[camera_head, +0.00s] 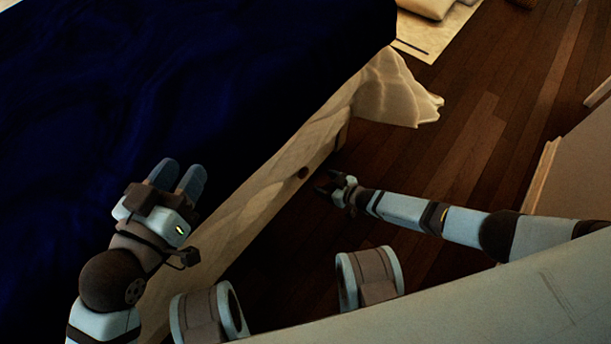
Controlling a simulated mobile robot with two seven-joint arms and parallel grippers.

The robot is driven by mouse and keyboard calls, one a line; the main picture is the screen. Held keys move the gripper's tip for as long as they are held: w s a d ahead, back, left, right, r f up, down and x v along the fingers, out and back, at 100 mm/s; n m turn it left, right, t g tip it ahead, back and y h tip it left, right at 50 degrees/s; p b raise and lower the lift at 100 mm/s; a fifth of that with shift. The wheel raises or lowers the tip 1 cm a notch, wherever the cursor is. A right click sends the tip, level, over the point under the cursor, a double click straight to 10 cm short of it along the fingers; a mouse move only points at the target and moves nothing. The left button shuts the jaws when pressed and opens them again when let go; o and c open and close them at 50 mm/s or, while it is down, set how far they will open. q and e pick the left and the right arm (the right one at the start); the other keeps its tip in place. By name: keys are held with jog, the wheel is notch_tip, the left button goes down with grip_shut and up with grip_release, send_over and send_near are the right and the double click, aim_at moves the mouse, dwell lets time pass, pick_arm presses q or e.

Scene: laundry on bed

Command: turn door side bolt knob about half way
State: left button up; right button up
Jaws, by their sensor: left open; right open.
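A small dark round bolt knob (303,173) sits on the pale wooden side rail of the bed (262,200). My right gripper (322,184) reaches in from the right and is open just right of the knob, with a small gap in the picture. Its dark fingers are hard to make out against the floor. Nothing shows between them. My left gripper (178,172) is open and empty over the near edge of the dark blue bed cover. The knob's turn angle is too small to read.
The dark blue cover (200,70) fills the upper left. A pale cloth (392,95) hangs off the bed corner beyond the knob. Dark wooden floor (470,110) lies open to the right. A pale panel (575,175) stands at the right edge.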

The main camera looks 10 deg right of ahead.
aim_at(306, 174)
pick_arm(q)
jog(key=shift+w+a+r+m+t+h+b, duration=0.15)
jog(key=shift+w+a+m+t+h+b, duration=0.3)
jog(key=shift+m+b, duration=0.6)
jog(key=shift+w+a+r+m+t+h+b, duration=0.15)
jog(key=shift+w+a+m+t+b, duration=0.3)
jog(key=shift+w+m+b, duration=0.55)
pick_arm(e)
jog(key=shift+x, duration=4.75)
pick_arm(q)
jog(key=shift+s+n, duration=0.25)
pick_arm(e)
jog(key=shift+f, duration=0.1)
jog(key=c, duration=0.9)
